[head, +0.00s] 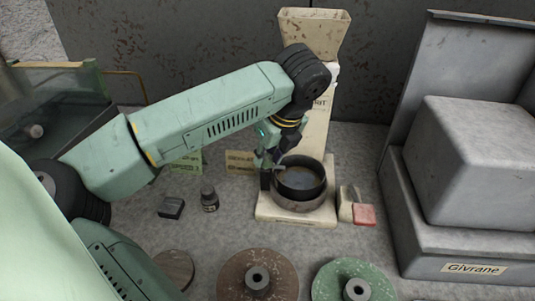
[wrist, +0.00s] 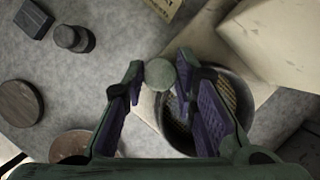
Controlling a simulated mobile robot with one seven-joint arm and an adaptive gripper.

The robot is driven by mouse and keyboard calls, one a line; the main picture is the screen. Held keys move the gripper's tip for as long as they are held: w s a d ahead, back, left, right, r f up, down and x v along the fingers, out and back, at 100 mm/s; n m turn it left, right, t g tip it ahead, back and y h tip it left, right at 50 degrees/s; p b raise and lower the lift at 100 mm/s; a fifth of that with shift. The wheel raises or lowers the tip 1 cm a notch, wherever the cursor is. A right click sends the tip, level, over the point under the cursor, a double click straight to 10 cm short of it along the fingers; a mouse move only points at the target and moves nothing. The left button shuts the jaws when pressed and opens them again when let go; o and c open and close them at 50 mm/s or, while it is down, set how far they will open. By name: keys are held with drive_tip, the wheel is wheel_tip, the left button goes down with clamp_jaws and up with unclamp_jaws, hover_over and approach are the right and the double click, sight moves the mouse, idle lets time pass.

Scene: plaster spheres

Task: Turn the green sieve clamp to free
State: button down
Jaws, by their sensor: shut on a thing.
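The sieve is a dark round pan (head: 301,180) on the pale base of a cream hopper machine. In the wrist view its dark rim and mesh (wrist: 205,112) lie right of and below my fingertips. The green sieve clamp shows in the wrist view as a round grey-green knob (wrist: 160,74) beside the rim. My gripper (head: 270,170) points down at the sieve's left edge. In the wrist view its purple-padded fingers (wrist: 160,82) are shut on the clamp, one on each side. The rest of the clamp is hidden, and I cannot tell which way it is turned.
The cream hopper (head: 313,35) rises behind the sieve. A grey block marked Givrane (head: 480,160) stands at the right. A small red-ended item (head: 363,213) lies right of the base. A dark bottle (head: 209,198) and box (head: 171,207) stand left. Round discs (head: 257,275) line the front.

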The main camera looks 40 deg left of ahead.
drive_tip(key=shift+f, duration=0.15)
drive_tip(key=shift+f+m+t+b, duration=0.25)
drive_tip(key=shift+m+b, duration=0.35)
drive_tip(key=shift+b, duration=0.65)
drive_tip(key=m+t+b, duration=0.1)
drive_tip(key=m+b, duration=0.1)
drive_tip(key=b, duration=0.1)
drive_tip(key=shift+a+b, duration=0.1)
drive_tip(key=shift+b, duration=0.25)
drive_tip(key=m+b, duration=0.1)
drive_tip(key=m+h+b, duration=0.1)
drive_tip(key=m, duration=0.1)
drive_tip(key=m+t+b, duration=0.1)
drive_tip(key=shift+s+r+m+h+b, duration=0.15)
drive_tip(key=shift+r+m+h+b, duration=0.15)
drive_tip(key=shift+m+b, duration=0.1)
drive_tip(key=m+h, duration=0.1)
drive_tip(key=m, duration=0.1)
drive_tip(key=m+t+b, duration=0.1)
drive_tip(key=m, duration=0.1)
drive_tip(key=shift+a+r+m+h, duration=0.15)
drive_tip(key=shift+m+h, duration=0.15)
drive_tip(key=shift+h, duration=0.1)
drive_tip(key=m+h, duration=0.1)
drive_tip(key=m, duration=0.3)
drive_tip(key=shift+a+m+h, duration=0.1)
drive_tip(key=shift+m+h, duration=0.3)
drive_tip(key=c, duration=1.3)
unclamp_jaws()
